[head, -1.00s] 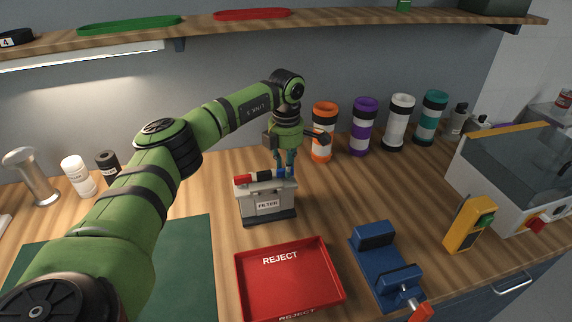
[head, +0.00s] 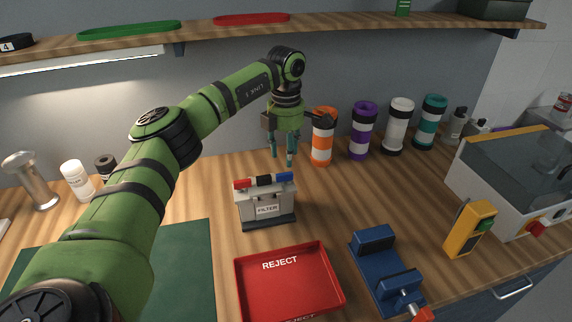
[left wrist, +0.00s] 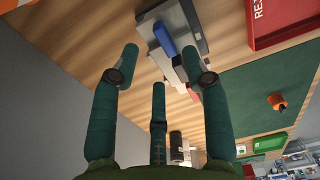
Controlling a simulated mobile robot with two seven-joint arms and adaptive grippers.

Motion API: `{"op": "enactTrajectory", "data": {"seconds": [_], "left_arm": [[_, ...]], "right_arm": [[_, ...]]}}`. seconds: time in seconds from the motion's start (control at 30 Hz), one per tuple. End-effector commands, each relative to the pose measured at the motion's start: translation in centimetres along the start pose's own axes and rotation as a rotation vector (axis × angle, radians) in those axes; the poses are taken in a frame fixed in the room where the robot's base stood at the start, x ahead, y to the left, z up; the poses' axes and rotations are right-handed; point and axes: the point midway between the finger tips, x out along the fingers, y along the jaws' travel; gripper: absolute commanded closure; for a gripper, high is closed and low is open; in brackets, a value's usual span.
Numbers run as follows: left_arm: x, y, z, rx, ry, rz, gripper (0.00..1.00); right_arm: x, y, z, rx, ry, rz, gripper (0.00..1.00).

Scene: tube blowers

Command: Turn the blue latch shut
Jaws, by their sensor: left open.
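The filter box (head: 267,209) is grey and white with a FILTER label, and stands upright on the bench. The blue latch (head: 285,177) is on its top at the right end, lying roughly along the top edge. A red latch (head: 243,184) is at the left end, with a black piece (head: 264,180) between them. My left gripper (head: 283,158) is open and empty, fingers down, just above the blue latch and apart from it. In the left wrist view the blue latch (left wrist: 164,40) shows beyond the spread fingers (left wrist: 160,62). My right gripper is not in view.
A red REJECT tray (head: 245,290) lies in front of the box, with a blue vise-like fixture (head: 378,262) to its right. Orange (head: 321,150), purple (head: 361,140), white and teal banded tubes stand behind to the right. A shelf (head: 330,30) runs above.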

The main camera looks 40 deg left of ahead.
Motion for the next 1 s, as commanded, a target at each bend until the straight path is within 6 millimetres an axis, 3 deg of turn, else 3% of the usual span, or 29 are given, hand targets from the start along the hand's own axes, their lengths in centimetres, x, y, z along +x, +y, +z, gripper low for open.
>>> {"op": "enactTrajectory", "data": {"seconds": [0.1,0.3,1.0], "left_arm": [[-2.6,0.0,0.1,0.001,-0.004,0.002,0.54],[-5.4,0.0,0.1,0.001,-0.002,0.001,0.54],[-6.3,0.0,0.1,0.001,0.0,0.0,0.54]], "right_arm": [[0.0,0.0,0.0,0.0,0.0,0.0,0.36],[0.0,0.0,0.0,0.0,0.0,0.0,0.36],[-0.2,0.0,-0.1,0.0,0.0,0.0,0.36]]}}
